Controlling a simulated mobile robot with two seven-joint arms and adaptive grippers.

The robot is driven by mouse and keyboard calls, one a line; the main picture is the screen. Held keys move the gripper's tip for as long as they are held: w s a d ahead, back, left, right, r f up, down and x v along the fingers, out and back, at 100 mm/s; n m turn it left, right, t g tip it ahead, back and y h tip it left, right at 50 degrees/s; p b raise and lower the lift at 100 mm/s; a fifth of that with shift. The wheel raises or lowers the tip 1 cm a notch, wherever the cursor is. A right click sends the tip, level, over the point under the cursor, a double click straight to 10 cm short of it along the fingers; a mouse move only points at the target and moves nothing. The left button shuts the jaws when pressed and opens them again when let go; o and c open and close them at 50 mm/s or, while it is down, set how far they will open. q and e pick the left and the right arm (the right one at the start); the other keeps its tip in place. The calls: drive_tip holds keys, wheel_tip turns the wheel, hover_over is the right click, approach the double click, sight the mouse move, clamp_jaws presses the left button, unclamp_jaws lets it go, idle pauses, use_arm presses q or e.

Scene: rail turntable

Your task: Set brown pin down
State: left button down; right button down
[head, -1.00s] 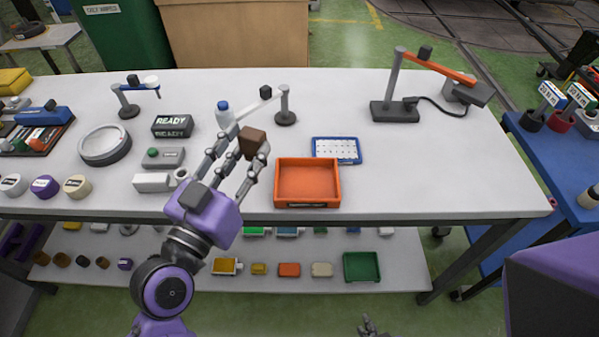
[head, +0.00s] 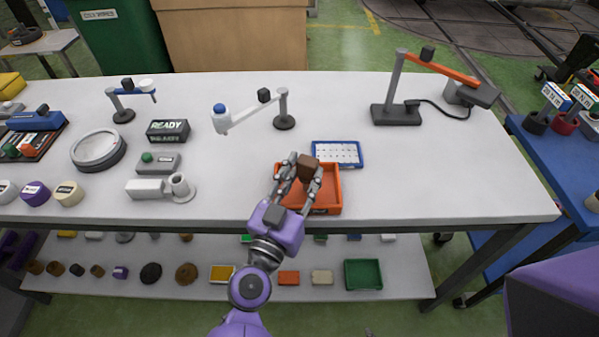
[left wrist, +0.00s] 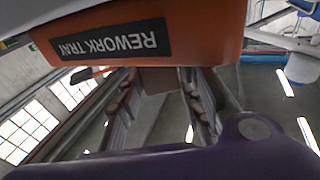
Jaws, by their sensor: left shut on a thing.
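The brown pin (head: 308,165) is a small dark brown block, held between the fingertips of my left gripper (head: 305,171). The gripper is shut on it, over the orange tray (head: 333,197) near the front edge of the workbench. In the head view the pin covers part of the tray's back side; I cannot tell its height above the tray floor. In the left wrist view the tray wall (left wrist: 205,30) reads "REWORK TRAY" upside down, and the brown pin (left wrist: 158,80) shows between the fingers. My right gripper is not clearly in view.
A blue-framed white card (head: 337,153) lies just behind the tray. A white jointed arm stand (head: 283,110) is behind left, and a lamp-like orange arm (head: 440,68) stands at the back right. The bench right of the tray is clear.

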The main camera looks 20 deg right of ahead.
use_arm(q)
drive_tip(key=shift+r, duration=0.1)
drive_tip(key=shift+f, duration=0.2)
drive_tip(key=c, duration=1.7)
unclamp_jaws()
drive_tip(key=shift+f, duration=0.15)
drive_tip(key=o, duration=0.3)
drive_tip(key=shift+o, duration=1)
use_arm(e)
drive_tip(key=shift+s+f, duration=0.3)
use_arm(q)
drive_tip(key=shift+r, duration=0.3)
drive_tip(key=b+v, duration=0.3)
drive_tip(key=v, duration=0.9)
use_arm(e)
drive_tip(key=shift+s+f, duration=0.15)
drive_tip(key=shift+f, duration=0.55)
drive_tip(key=shift+s+f, duration=0.1)
drive_tip(key=shift+f, duration=0.6)
